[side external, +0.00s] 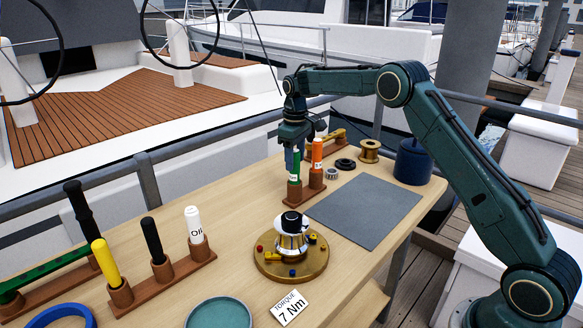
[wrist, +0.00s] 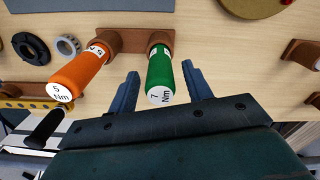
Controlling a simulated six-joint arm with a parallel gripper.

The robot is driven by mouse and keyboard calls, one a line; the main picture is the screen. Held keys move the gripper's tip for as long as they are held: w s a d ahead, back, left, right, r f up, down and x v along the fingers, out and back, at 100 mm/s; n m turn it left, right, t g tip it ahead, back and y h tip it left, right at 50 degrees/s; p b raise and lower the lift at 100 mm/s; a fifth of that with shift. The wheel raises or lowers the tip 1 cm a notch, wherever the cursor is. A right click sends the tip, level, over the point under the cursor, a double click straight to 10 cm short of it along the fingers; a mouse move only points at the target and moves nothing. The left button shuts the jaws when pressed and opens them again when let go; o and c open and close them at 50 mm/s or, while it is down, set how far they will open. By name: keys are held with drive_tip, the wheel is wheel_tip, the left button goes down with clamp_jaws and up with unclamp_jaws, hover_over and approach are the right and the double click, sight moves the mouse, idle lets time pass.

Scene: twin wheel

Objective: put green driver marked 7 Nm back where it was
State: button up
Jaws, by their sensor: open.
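The green driver marked 7 Nm (wrist: 161,72) stands in a brown wooden holder (side external: 303,197), and it also shows in the side external view (side external: 295,167). My gripper (wrist: 159,85) is open, with one blue finger on each side of the green driver and a gap to both. The orange driver marked 5 Nm (wrist: 79,77) stands in the other cup of the same holder, beside the green one. A card reading TORQUE 7 Nm (side external: 290,307) lies at the table's front edge.
A brass base with a winch-like part (side external: 291,255) stands in front of the holder. A grey mat (side external: 366,210) lies to the right. Black ring (side external: 345,164), brass spool (side external: 369,151) and blue canister (side external: 412,161) are behind. Another rack holds a white OIL bottle (side external: 194,225).

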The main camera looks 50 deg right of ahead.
wheel_tip(320, 180, up, 8)
drive_tip(key=shift+r, duration=0.65)
drive_tip(key=shift+r, duration=0.1)
drive_tip(key=shift+s+a+r, duration=0.1)
drive_tip(key=shift+s+r, duration=0.05)
drive_tip(key=shift+r, duration=0.05)
drive_tip(key=s+a+r+m+t, duration=0.15)
drive_tip(key=s+a+r, duration=0.35)
drive_tip(key=s, duration=0.5)
drive_tip(key=s+a+r+t, duration=0.2)
drive_tip(key=s+a+r, duration=0.1)
drive_tip(key=s+r, duration=0.5)
drive_tip(key=s+a+f+t, duration=0.1)
drive_tip(key=s+f, duration=0.3)
drive_tip(key=s, duration=0.7)
drive_tip(key=s+a+f+m+t, duration=0.1)
drive_tip(key=s+f, duration=0.4)
drive_tip(key=s, duration=0.7)
drive_tip(key=shift+a+f, duration=0.2)
drive_tip(key=shift+a, duration=0.45)
